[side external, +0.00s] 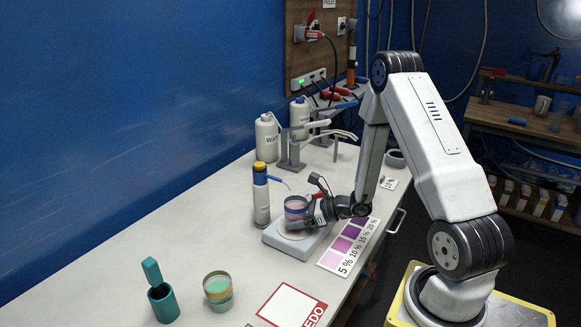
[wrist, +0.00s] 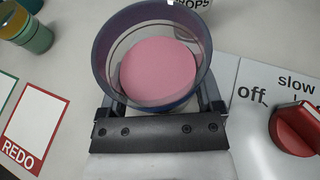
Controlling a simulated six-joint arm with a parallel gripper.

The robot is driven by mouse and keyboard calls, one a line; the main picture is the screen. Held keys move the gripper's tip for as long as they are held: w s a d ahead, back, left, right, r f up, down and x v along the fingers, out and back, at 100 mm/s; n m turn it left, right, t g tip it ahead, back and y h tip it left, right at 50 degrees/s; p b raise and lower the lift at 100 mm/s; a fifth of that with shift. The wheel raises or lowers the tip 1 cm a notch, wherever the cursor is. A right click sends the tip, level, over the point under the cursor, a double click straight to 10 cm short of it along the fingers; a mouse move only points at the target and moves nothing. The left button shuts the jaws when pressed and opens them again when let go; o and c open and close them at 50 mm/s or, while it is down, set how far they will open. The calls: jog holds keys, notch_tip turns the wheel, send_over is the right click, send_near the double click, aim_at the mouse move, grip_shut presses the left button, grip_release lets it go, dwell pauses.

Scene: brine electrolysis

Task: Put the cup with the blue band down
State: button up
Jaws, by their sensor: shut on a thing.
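The cup with the blue band (side external: 295,203) holds pink liquid and looks upright. My gripper (side external: 309,212) is shut on it from the right. In the wrist view the cup (wrist: 202,62) sits between my two fingers, and the pink liquid shows through its open top. The cup is over the white stirrer plate (side external: 290,241); I cannot tell whether its base touches the plate. The stirrer's red knob (wrist: 296,128) with "off" and "slow" marks shows at the right in the wrist view.
A labelled dropper bottle (side external: 262,200) stands close behind the stirrer. A percent colour card (side external: 345,247) lies to its right. A cup with green liquid (side external: 218,290), a teal holder (side external: 162,303) and a REDO card (side external: 290,305) are at the front. The bench left of the stirrer is clear.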

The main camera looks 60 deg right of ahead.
jog(key=shift+f, duration=0.3)
jog(key=o, duration=1.2)
jog(key=shift+f, duration=0.1)
jog(key=v, duration=1.2)
jog(key=shift+r, duration=0.2)
jog(key=shift+a, duration=0.1)
